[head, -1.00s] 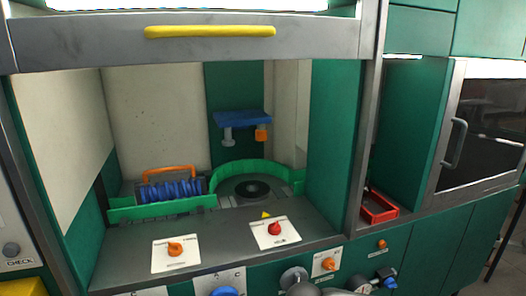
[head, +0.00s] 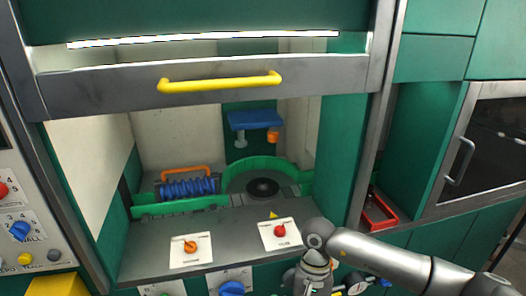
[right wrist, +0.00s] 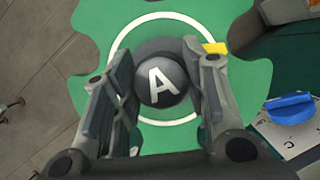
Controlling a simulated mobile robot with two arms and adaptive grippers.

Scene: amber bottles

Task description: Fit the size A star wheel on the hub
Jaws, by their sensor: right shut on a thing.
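The size A star wheel (right wrist: 95,40) is a flat green disc with scalloped edges and a white ring, close below my right gripper in the right wrist view. It carries a dark round knob (right wrist: 162,88) marked with a white A. My right gripper (right wrist: 158,60) has its fingers on either side of this knob, shut on it. In the head view my right arm reaches in from the lower right, but its fingers and the wheel are out of sight. The hub (head: 262,187) is a dark round piece inside the cabinet, partly ringed by a green curved guide (head: 240,172). My left gripper is not in view.
A sash with a yellow handle (head: 220,82) hangs over the cabinet opening. A blue screw (head: 188,188) lies left of the hub. A blue bracket (head: 254,121) is above it. Knobs sit on the front deck (head: 190,245). A red tray (head: 378,212) is at the right.

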